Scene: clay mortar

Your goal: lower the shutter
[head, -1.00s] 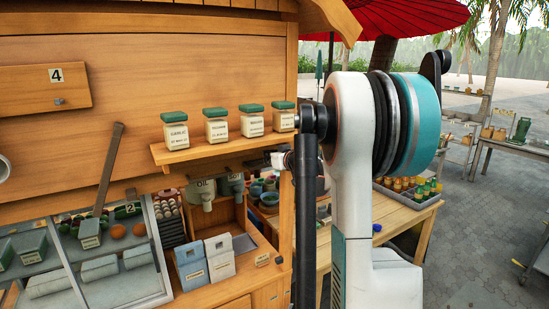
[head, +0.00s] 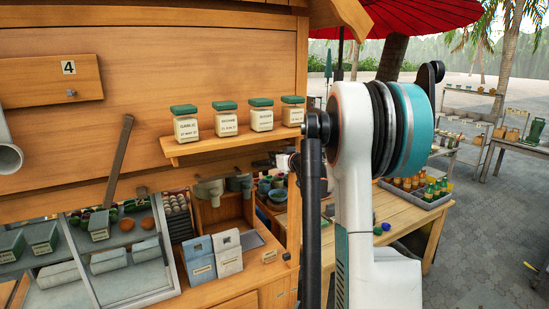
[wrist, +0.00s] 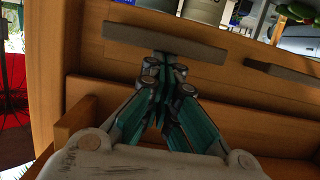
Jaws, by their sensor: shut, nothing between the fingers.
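The shutter seems to be the broad wooden front panel (head: 150,60) of the stall, upright above the opening; I cannot be sure which panel it is. A dark grey bar (head: 119,160) slants across its lower part. In the wrist view my gripper (wrist: 165,62) is shut and empty, its teal fingers together. Its tips are close to a flat grey bar (wrist: 165,42) on a wooden surface; I cannot tell whether they touch it. A second grey bar (wrist: 285,70) is at the right. In the head view my gripper is hidden, with my arm in front.
A shelf (head: 235,145) with several green-lidded jars juts from the panel. Below are grey bins (head: 125,270) and two containers (head: 213,258). A wooden table (head: 400,212) with a bottle tray (head: 425,196) stands to the right, with open paving (head: 480,235) beyond.

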